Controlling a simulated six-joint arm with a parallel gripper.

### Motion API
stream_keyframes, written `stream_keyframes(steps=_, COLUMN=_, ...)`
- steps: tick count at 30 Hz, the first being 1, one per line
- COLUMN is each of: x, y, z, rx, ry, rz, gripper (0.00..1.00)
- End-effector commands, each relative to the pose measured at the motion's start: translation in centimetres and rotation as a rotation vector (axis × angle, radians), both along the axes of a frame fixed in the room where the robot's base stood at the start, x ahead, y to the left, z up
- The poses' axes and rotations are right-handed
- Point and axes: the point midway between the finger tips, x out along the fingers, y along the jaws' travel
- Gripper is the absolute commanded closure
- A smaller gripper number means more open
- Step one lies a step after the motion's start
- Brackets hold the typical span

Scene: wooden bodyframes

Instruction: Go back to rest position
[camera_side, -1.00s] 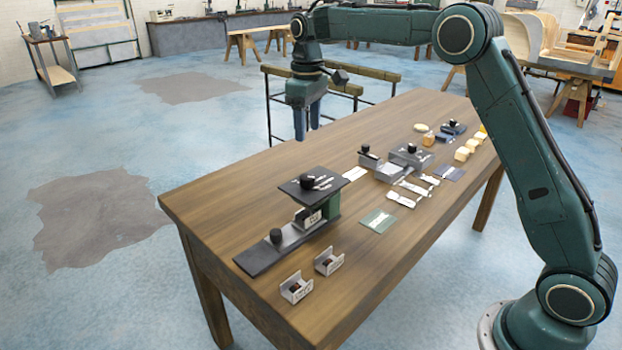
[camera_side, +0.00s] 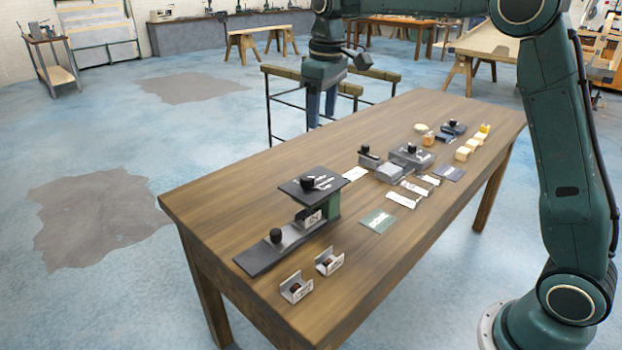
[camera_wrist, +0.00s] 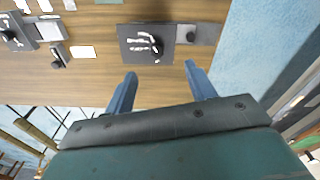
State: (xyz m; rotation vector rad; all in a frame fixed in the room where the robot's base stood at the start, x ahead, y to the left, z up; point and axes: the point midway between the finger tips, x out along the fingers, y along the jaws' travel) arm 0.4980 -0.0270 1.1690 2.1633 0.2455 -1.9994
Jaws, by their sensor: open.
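My gripper (camera_side: 321,106) hangs above the far edge of the wooden table (camera_side: 225,190) in the side view, fingers pointing down. In the wrist view my gripper (camera_wrist: 160,82) shows two blue fingers set apart with nothing between them. It is well clear of the parts on the table. The nearest is a stepped assembly with a dark top plate and black knob (camera_side: 308,182), which also shows ahead of the fingers in the wrist view (camera_wrist: 140,42).
Two small grey brackets (camera_side: 297,288) stand at the near left. Grey blocks (camera_side: 390,172), flat plates (camera_side: 377,220) and yellowish blocks (camera_side: 466,150) lie toward the right. Rails on a black frame (camera_side: 310,76) stand behind the table. The table's far left is bare.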

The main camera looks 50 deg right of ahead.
Motion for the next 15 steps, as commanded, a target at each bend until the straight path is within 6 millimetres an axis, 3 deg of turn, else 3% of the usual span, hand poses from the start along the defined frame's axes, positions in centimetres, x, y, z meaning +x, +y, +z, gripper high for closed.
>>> stream_keyframes(steps=6, x=-4.6, y=0.6, z=2.5, rx=0.002, ry=-0.061, rz=-0.034, gripper=0.45)
stream_keyframes(steps=15, x=-11.0, y=1.3, z=4.2, rx=0.008, ry=-0.141, rz=-0.082, gripper=0.45)
